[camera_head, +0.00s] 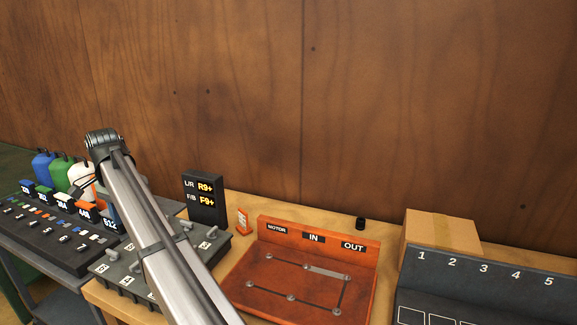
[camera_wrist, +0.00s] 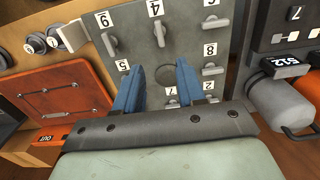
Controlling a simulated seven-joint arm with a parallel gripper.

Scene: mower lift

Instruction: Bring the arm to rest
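My gripper (camera_wrist: 157,78) shows in the wrist view with two blue fingers spread apart. Nothing is held between them. It is over a grey panel (camera_wrist: 135,62) with numbered knobs and a round recess, which shows between the fingers. I cannot tell whether the fingertips touch the panel. In the head view my arm rises from the bottom edge toward the upper left. It crosses in front of the grey panel (camera_head: 116,282) and hides part of it. The gripper itself is mostly hidden there behind the arm.
An orange board (camera_head: 312,285) marked MOTOR, IN and OUT stands right of the arm. A black display (camera_head: 205,198) is behind it. Coloured bottles on a black rack (camera_head: 70,252) are at left. A cardboard box (camera_head: 440,229) and a numbered dark stand (camera_head: 490,280) are at right.

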